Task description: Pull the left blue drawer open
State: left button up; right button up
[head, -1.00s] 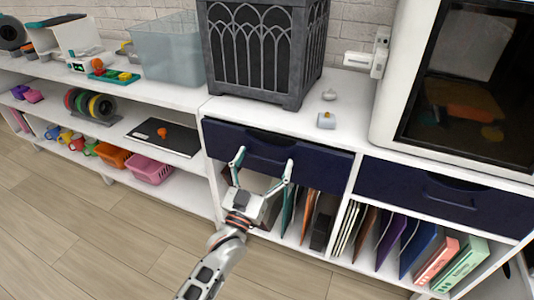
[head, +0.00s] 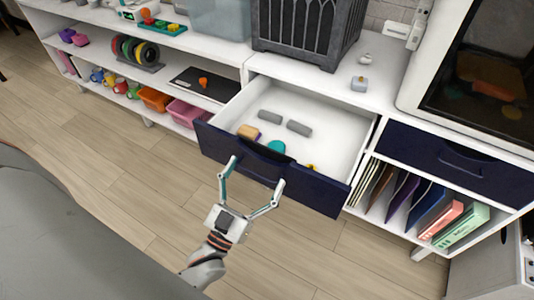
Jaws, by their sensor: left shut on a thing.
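The left blue drawer (head: 215,142) is pulled well out of the white cabinet, and its white inside shows. Two grey blocks (head: 299,128), a tan block (head: 248,132) and a teal round thing (head: 275,147) lie in it; a small yellow thing is partly hidden by the front. The right blue drawer (head: 455,165) is closed. My right gripper is not in view.
A grey lantern-like box (head: 305,35) and a small grey-blue thing (head: 359,84) stand on the cabinet top. Folders (head: 400,195) stand below the right drawer. Shelves with a pink basket (head: 187,112) are at left. Wooden floor (head: 120,180) in front is clear.

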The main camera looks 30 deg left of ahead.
pick_arm(q)
jog(key=shift+s+p, duration=0.3)
jog(key=shift+s, duration=2.65)
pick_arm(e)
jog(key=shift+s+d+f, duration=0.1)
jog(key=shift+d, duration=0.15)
pick_arm(q)
jog(key=o, duration=1.3)
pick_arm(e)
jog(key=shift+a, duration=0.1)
pick_arm(q)
jog(key=s, duration=1.3)
jog(key=shift+a+f, duration=0.2)
jog(key=shift+f, duration=0.05)
